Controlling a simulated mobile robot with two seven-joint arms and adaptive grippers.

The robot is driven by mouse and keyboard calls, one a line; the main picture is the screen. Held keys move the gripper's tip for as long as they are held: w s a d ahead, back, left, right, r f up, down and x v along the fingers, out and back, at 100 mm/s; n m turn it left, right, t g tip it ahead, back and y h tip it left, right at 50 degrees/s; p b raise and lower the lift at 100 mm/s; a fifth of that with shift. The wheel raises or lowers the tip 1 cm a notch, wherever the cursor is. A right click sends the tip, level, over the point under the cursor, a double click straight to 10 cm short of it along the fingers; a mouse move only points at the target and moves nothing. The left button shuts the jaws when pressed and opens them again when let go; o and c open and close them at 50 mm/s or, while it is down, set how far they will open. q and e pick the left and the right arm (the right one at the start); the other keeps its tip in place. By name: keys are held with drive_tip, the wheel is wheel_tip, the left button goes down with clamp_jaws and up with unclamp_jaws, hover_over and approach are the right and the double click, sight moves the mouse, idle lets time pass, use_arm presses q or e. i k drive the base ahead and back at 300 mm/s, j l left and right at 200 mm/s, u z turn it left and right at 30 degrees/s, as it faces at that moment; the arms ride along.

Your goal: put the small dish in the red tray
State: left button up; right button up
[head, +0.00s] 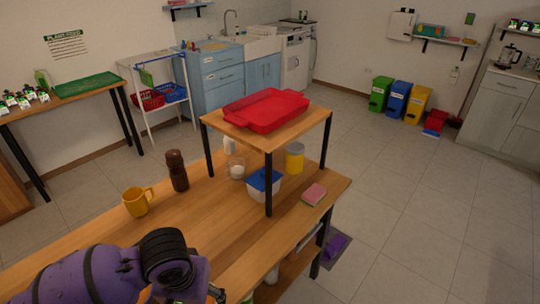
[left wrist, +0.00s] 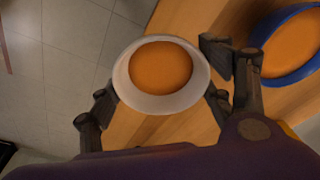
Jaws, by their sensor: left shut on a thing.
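The red tray (head: 265,110) lies on top of a small raised wooden stand (head: 222,126) on the table, and it looks empty. The small dish (left wrist: 124,87), white and round with an orange-brown inside, shows in the left wrist view. My left gripper (left wrist: 160,103) is shut on it, with fingers at both sides of the dish. In the head view my purple left arm covers the bottom left, and only a bit of the gripper (head: 217,293) shows at the lower edge; the dish is hidden there. My right gripper is in neither view.
A blue-rimmed bowl (left wrist: 262,30) with an orange inside is close to the right finger. A yellow mug (head: 136,203) and brown bottle (head: 177,171) stand on the table. A blue-lidded tub (head: 263,186), yellow container (head: 295,158) and pink sponge (head: 314,194) are around the stand.

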sight(262, 115)
drive_tip(key=i+l+u, duration=0.1)
drive_tip(key=l, duration=0.3)
drive_tip(key=i+l+u, duration=0.1)
drive_tip(key=i+l, duration=0.15)
drive_tip(key=l, duration=0.15)
drive_tip(key=i+l+u, duration=0.1)
drive_tip(key=l, duration=0.35)
drive_tip(key=i+l+u, duration=0.1)
drive_tip(key=l, duration=0.3)
drive_tip(key=i+l+u, duration=0.1)
drive_tip(key=l, duration=0.35)
drive_tip(key=i, duration=0.1)
